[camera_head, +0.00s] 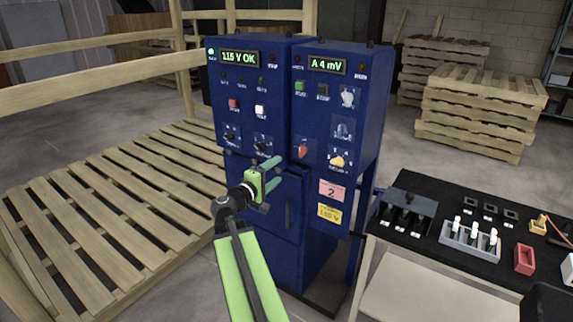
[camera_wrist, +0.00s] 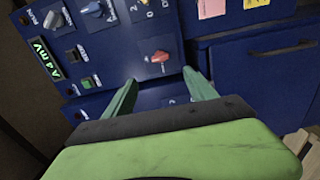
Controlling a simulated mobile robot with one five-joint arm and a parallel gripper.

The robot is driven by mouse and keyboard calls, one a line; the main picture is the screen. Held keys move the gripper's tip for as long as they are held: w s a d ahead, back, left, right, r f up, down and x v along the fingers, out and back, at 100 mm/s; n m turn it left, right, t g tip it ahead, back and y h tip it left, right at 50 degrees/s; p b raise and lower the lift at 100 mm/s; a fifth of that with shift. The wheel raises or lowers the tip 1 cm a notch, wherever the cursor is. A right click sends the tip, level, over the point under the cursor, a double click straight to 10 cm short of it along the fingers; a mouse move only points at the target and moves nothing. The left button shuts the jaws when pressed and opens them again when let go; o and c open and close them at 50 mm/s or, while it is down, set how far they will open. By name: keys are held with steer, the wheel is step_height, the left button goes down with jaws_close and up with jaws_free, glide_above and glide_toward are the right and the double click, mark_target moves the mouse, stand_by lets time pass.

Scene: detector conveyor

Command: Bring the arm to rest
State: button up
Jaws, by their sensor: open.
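My gripper (camera_head: 272,172) is open and empty, at the end of my green arm, in front of the blue control cabinet (camera_head: 262,215). In the wrist view its two teal fingers (camera_wrist: 160,92) stand apart, with the cabinet's front behind them and a red knob (camera_wrist: 160,56) beyond the gap. The arm reaches up and forward from the bottom of the head view. The cabinet has two upper panels; their displays read "115 V OK" (camera_head: 239,58) and "A 4 mV" (camera_head: 327,64). I cannot tell whether the fingers touch the cabinet.
A black-topped table (camera_head: 455,262) at the right holds a grey rack (camera_head: 470,240), a dark holder (camera_head: 407,212) and a red box (camera_head: 524,259). A wooden slatted platform (camera_head: 110,200) with rails lies left of the cabinet. Pallets (camera_head: 480,108) are stacked behind at the right.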

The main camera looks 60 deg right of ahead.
steer(key=shift+a, duration=1.25)
steer(key=w+a+r+n+t+p, duration=0.2)
steer(key=w+a+r+t+p, duration=0.15)
steer(key=w+a, duration=0.6)
steer(key=w+a+f+y+p, duration=0.3)
steer(key=a, duration=0.6)
steer(key=w+a+f+y+p, duration=0.2)
steer(key=w+a+f+y, duration=0.15)
steer(key=a, duration=0.45)
steer(key=s+a+f+g+y, duration=0.1)
steer(key=s+a+f+y, duration=0.1)
steer(key=a, duration=0.6)
steer(key=s+a+f+m+g+y+p, duration=0.1)
steer(key=s+a+f+y, duration=0.2)
steer(key=a, duration=0.6)
steer(key=s+a+f+g+y, duration=0.1)
steer(key=s+a+f+y, duration=0.2)
steer(key=a, duration=0.6)
step_height(320, 180, down, 3)
steer(key=y, duration=0.3)
steer(key=shift+m, duration=0.4)
